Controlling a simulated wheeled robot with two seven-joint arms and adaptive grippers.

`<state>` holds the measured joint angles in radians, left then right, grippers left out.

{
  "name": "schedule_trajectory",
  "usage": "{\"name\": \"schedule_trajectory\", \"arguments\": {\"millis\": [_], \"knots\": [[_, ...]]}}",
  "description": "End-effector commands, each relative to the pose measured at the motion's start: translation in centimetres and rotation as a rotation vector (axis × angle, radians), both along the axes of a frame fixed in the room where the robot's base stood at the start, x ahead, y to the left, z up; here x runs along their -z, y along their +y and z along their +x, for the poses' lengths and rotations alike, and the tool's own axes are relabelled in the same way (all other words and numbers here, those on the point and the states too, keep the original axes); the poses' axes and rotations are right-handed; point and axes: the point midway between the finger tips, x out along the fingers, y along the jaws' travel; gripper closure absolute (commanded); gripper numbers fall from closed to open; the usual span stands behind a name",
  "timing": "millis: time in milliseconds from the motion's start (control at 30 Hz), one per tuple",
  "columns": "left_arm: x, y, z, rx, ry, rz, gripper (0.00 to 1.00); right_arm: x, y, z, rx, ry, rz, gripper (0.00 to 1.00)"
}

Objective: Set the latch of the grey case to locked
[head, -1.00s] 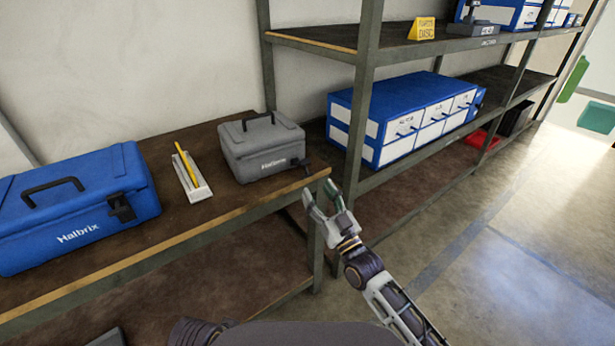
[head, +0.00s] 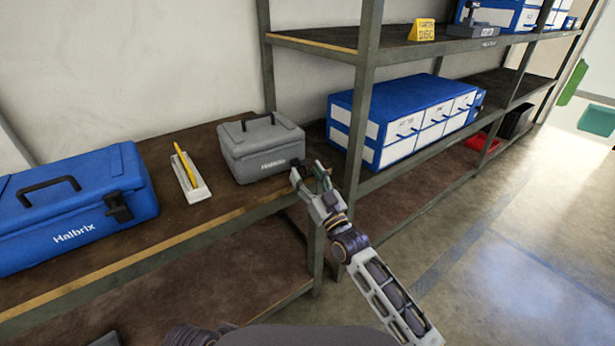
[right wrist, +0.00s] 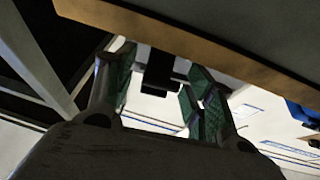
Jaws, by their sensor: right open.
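The grey case (head: 255,160) stands closed on the bench at the end near the rack post, with its carry handle on top. Its dark latch (head: 296,162) is at the right end of the front, largely hidden by my right gripper, so its setting cannot be told. My right gripper (head: 309,172) is open, its fingertips close to the latch. In the right wrist view a dark block (right wrist: 159,72), likely the latch, shows between the green-padded fingers (right wrist: 158,92); contact cannot be told. My left gripper is out of view.
A blue case (head: 75,205) with a dark latch stands at the left of the bench (head: 225,205). A white tray with a yellow pencil (head: 186,168) lies between the cases. A rack post (head: 360,110) and blue drawer unit (head: 400,115) stand right of the gripper.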

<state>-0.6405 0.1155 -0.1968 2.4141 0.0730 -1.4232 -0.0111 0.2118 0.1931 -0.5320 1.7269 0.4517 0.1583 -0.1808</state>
Motion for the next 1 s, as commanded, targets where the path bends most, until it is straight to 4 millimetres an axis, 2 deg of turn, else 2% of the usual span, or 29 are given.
{"name": "schedule_trajectory", "arguments": {"millis": [200, 633, 1000], "knots": [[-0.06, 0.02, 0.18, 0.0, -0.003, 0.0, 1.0, -0.01, 0.01, 0.0, 0.0, 0.0, 0.0, 0.46], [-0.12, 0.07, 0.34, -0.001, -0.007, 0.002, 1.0, -0.02, 0.0, -0.01, 0.0, 0.0, 0.0, 1.0], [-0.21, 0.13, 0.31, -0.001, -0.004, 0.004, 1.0, -0.06, 0.0, 0.01, 0.0, 0.002, -0.001, 1.0]]}}
